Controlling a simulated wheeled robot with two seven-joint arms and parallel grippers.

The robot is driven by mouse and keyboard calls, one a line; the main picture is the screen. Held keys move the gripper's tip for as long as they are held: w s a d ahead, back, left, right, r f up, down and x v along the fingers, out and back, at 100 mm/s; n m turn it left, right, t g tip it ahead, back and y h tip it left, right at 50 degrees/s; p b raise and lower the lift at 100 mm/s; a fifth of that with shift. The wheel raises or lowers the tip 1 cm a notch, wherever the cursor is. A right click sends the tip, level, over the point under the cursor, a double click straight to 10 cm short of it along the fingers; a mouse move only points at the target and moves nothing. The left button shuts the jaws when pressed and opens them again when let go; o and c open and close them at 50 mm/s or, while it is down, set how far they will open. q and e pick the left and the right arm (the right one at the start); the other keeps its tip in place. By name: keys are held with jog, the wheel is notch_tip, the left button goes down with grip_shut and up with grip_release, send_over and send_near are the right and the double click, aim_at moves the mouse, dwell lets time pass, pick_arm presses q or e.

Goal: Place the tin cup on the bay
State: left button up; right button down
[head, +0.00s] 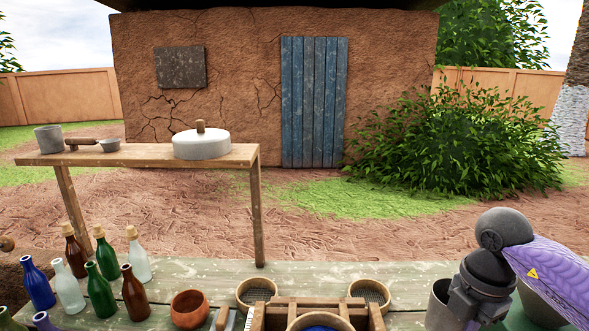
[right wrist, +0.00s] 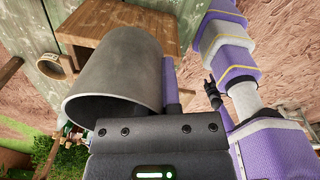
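The grey tin cup (head: 439,304) is at the lower right in the head view, partly hidden by my right arm. It fills the middle of the right wrist view (right wrist: 116,62), its open rim toward the lower left. My right gripper (right wrist: 172,85) appears shut on its wall; one purple finger shows along its side, the other is hidden. In the head view the right gripper's fingers are hidden. Nothing is clearly marked as the bay; a wooden frame (head: 284,314) stands on the near table. My left gripper is not seen in the head view.
Several bottles (head: 102,290) crowd the left of the near table (head: 195,270). A brown bowl (head: 189,309) and two round sieves (head: 257,291) (head: 370,292) surround the frame.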

jog(key=s+a+f+m+b, duration=0.2)
jog(key=a+m+b, duration=0.2)
jog(key=a+m, duration=0.3)
jog(key=s+a+f+m+b, duration=0.2)
jog(key=a+m, duration=0.5)
jog(key=m, duration=0.7)
jog(key=shift+s+a+f+b, duration=0.25)
jog(key=shift+s+f+b, duration=0.1)
jog(key=shift+f+b, duration=0.65)
jog(key=shift+r, duration=0.2)
